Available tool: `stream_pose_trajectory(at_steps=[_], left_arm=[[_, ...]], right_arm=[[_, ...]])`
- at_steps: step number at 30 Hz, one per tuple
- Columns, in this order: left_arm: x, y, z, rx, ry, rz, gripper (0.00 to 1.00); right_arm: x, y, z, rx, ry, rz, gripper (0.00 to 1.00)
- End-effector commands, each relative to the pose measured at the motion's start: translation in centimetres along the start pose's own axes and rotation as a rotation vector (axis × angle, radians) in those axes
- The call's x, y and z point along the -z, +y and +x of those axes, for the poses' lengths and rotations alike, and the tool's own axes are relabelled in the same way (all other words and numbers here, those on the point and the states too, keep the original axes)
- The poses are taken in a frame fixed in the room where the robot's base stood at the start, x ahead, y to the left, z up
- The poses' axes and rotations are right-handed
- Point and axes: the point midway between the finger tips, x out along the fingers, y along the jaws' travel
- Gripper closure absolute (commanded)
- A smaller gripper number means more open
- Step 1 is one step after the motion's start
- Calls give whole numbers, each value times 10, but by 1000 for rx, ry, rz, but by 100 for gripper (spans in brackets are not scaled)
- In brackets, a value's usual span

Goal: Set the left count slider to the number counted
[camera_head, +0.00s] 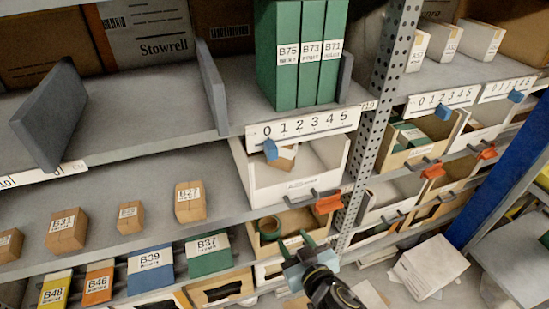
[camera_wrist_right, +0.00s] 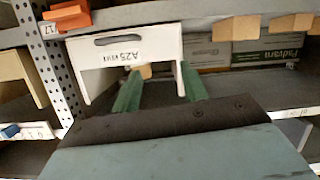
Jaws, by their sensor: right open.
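The left count scale (camera_head: 303,125) is a white strip numbered 0 to 5 on a shelf edge. Its blue slider (camera_head: 271,148) sits below the 0. Under it is an open white bin (camera_head: 262,182) with a small brown box (camera_head: 283,158) inside. My right gripper (camera_head: 293,245) has green fingers; it is open and empty, low in front of the shelves, below that bin and apart from the slider. In the right wrist view the open fingers (camera_wrist_right: 160,88) point toward a white bin front labelled A25 (camera_wrist_right: 122,57), upside down. My left gripper is out of view.
Two more scales (camera_head: 442,101) (camera_head: 508,89) with blue sliders hang on the right rack. A perforated post (camera_head: 378,100) separates the racks. An orange tab (camera_head: 328,203) juts out near the white bin's front. Brown boxes (camera_head: 190,201) stand on the shelf left.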

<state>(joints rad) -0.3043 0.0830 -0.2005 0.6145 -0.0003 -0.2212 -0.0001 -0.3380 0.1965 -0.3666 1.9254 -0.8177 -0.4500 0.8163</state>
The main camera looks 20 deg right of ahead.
Motion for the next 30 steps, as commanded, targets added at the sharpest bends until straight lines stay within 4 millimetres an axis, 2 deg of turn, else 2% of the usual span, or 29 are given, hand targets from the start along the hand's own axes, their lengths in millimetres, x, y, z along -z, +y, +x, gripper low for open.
stream_pose_trajectory(at_steps=[1, 3, 6, 9, 13, 17, 30], left_arm=[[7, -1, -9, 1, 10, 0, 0], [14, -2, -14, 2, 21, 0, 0], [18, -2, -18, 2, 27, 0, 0], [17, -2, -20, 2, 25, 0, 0], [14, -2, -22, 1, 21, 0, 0], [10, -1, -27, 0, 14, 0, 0], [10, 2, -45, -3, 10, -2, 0]], right_arm=[[45, 2, -11, -7, 78, 23, 56], [88, 5, -24, -19, 162, 54, 56], [130, 9, -41, -28, 249, 90, 56], [152, 12, -50, -34, 296, 111, 56], [162, 13, -49, -36, 315, 119, 56], [168, 14, -33, -36, 316, 117, 56], [192, 18, 45, -36, 313, 116, 56]])
